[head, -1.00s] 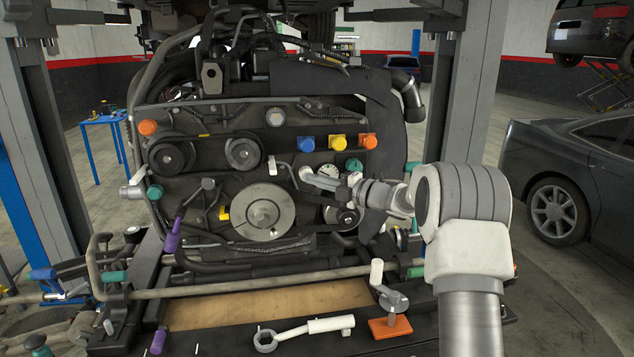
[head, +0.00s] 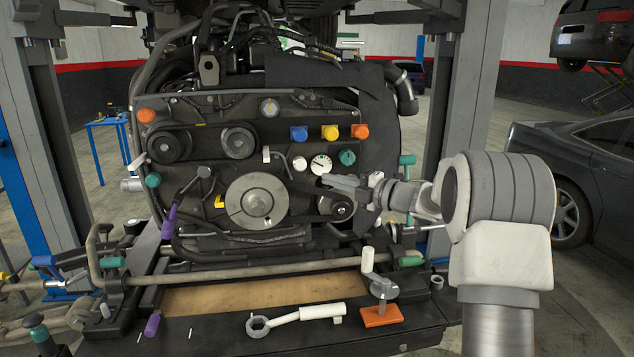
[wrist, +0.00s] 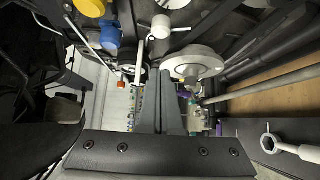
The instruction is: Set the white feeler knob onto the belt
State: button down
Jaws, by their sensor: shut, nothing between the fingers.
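The white feeler knob (head: 299,164) is on the front of the engine, left of a round white dial gauge (head: 321,164). In the wrist view a white knob (wrist: 161,25) shows above my fingers, apart from them. The dark belt (head: 204,128) runs by the upper black pulleys; its lower course is hard to follow against the dark engine. My gripper (head: 326,182) is in front of the engine, just below the gauge and to the lower right of the knob. Its fingers (wrist: 159,97) are closed together and empty.
Blue (head: 298,133), yellow (head: 330,132) and orange (head: 360,131) knobs sit above the gauge, with a teal knob (head: 347,157) to its right. A large grey pulley (head: 257,201) is lower left of my gripper. A white-handled wrench (head: 310,313) lies in front.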

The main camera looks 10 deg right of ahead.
jog(key=v, duration=0.3)
jog(key=shift+s+d, duration=0.3)
